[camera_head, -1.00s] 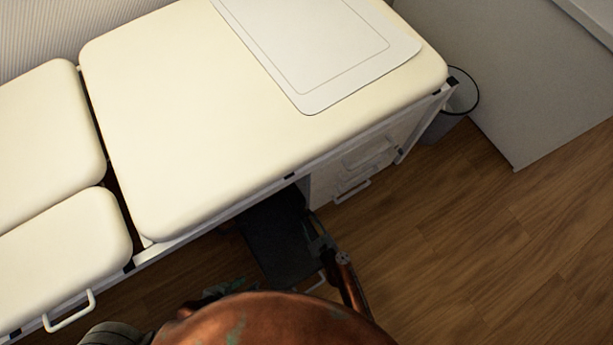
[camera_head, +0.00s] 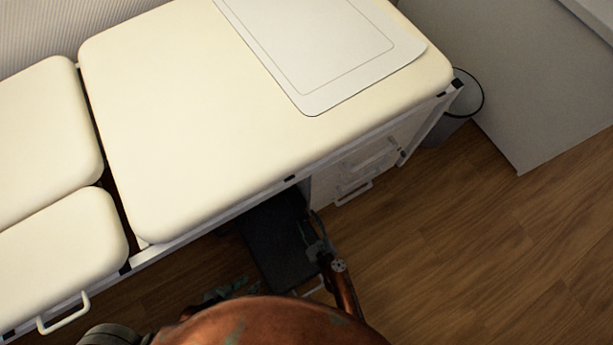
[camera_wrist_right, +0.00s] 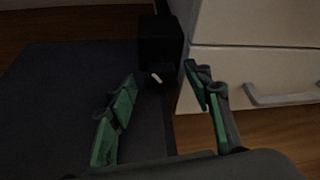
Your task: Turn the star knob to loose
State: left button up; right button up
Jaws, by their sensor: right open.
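In the right wrist view, a black block (camera_wrist_right: 160,42) stands at the edge of a dark flat panel (camera_wrist_right: 75,95), next to a white drawer front. A small dark knob with a white mark (camera_wrist_right: 156,77) is low on its near side; its star shape is too dark to make out. My right gripper (camera_wrist_right: 161,80) is open, its green-padded fingers on either side of the knob in the picture; contact cannot be told. In the head view my right gripper (camera_head: 314,238) is low beside the couch. My left gripper (camera_head: 228,289) shows only partly, its jaws unclear.
The cream padded couch (camera_head: 200,110) with a white sheet (camera_head: 318,50) fills the upper left. White drawers (camera_head: 365,165) are under it, close to my right gripper. A waste bin (camera_head: 458,105) stands at the couch's far end. The wooden floor (camera_head: 470,250) on the right is clear.

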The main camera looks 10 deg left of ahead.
jog(key=v, duration=1.2)
